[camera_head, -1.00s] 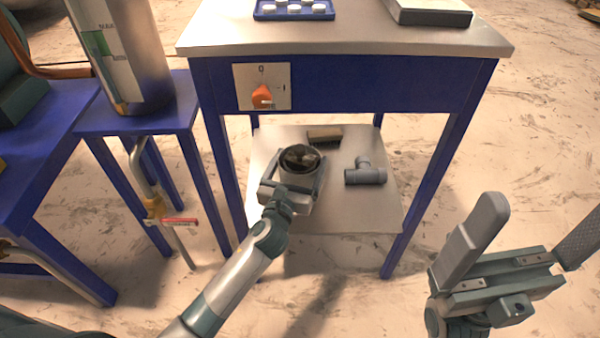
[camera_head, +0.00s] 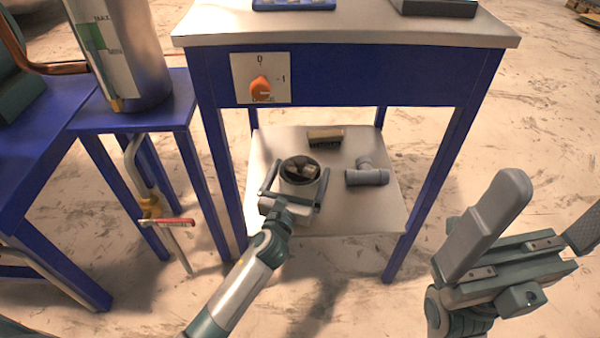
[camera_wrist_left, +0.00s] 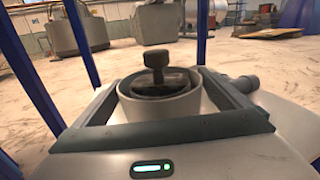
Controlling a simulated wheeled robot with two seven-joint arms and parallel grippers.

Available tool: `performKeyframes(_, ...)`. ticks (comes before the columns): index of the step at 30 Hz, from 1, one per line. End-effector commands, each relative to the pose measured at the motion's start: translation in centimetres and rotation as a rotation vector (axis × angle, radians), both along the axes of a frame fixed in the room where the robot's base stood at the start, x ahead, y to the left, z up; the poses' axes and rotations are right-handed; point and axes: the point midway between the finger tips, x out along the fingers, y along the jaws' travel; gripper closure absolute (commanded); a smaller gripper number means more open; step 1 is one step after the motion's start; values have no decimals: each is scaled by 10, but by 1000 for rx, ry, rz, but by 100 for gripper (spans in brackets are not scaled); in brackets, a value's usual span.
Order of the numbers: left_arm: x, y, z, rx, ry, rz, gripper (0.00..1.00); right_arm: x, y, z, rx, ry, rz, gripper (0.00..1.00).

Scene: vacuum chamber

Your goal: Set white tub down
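The white tub (camera_head: 299,183) is a round, pale grey-white cup standing upright on the left part of the lower shelf (camera_head: 355,217). A dark piece with a knob (camera_wrist_left: 168,75) sits inside it. My left gripper (camera_head: 302,167) reaches in from the front, its fingers wide apart on either side of the tub. In the left wrist view the tub (camera_wrist_left: 158,108) stands between the two fingers, with narrow gaps beside it; contact at the tips is hard to make out. My right gripper (camera_head: 545,205) is open and empty in front of the table, at the right.
A grey pipe tee (camera_head: 367,174) lies on the shelf right of the tub, and a brush (camera_head: 325,137) lies behind it. Blue table legs (camera_head: 222,175) flank the shelf. The tabletop (camera_head: 350,25) overhangs it. The shelf's front right is clear.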

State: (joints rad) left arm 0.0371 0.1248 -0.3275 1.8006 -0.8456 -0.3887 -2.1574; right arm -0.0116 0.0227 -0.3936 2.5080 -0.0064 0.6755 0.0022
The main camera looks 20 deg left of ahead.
Motion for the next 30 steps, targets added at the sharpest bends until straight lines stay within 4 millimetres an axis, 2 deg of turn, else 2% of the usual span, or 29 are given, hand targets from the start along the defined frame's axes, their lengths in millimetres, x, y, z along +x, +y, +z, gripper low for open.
performKeyframes(11, 0, 0, 4, 0, -1, 0, 0, 0, 0, 2, 1, -2, 0, 0)
performKeyframes(14, -7, 0, 3, 0, 1, 0, 0, -1, -1, 3, 1, -1, -3, 0)
performKeyframes(20, -30, 1, 4, 0, 2, 0, 0, 0, -3, 5, -1, 4, -15, 0)
performKeyframes(30, -88, 3, 3, -2, 2, 1, 0, 4, -4, -6, -15, 46, -28, 0)
